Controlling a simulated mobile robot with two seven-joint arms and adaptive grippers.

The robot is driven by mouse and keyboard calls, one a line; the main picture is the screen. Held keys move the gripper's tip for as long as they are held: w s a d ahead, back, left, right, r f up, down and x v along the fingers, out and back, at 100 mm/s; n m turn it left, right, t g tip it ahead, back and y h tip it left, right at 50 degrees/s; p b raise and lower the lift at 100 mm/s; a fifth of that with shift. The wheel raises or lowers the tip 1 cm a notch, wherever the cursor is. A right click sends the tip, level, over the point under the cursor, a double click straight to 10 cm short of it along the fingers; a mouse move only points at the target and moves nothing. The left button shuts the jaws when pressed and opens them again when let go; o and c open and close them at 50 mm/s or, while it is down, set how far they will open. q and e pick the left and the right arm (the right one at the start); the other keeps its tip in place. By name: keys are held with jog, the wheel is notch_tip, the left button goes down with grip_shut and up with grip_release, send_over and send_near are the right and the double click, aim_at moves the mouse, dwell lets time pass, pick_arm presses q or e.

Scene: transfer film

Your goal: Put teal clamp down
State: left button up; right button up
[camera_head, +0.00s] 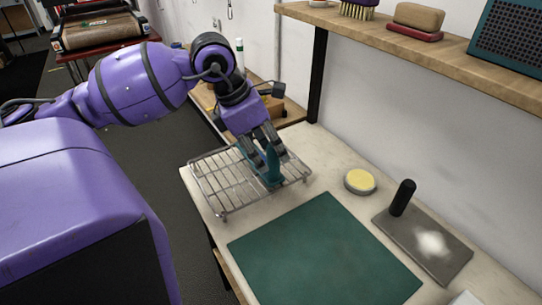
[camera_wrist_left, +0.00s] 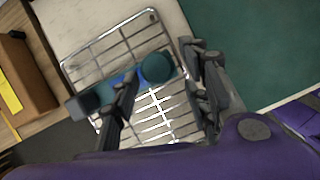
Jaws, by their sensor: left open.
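The teal clamp (camera_head: 272,166) stands on the wire rack (camera_head: 222,209) at the table's far left corner. In the left wrist view the clamp (camera_wrist_left: 158,68) shows a round teal end and a bar reaching left over the rack (camera_wrist_left: 108,38). My left gripper (camera_head: 268,150) is open, with its fingers around the clamp; it also shows in the left wrist view (camera_wrist_left: 160,85). One finger crosses in front of the clamp's bar there. Whether a finger touches the clamp cannot be told. My right gripper is in neither view.
A green mat (camera_head: 325,255) lies in front of the rack. A round tin with a yellow top (camera_head: 359,181) and a grey plate (camera_head: 425,240) with a black handle (camera_head: 402,197) and white powder are to the right. A wooden shelf (camera_head: 440,57) overhangs the table's back.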

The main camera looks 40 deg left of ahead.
pick_arm(q)
jog(key=v, duration=0.8)
jog(key=shift+p, duration=0.4)
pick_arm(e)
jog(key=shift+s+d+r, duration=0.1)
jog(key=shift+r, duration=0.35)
pick_arm(q)
jog(key=shift+s, duration=0.1)
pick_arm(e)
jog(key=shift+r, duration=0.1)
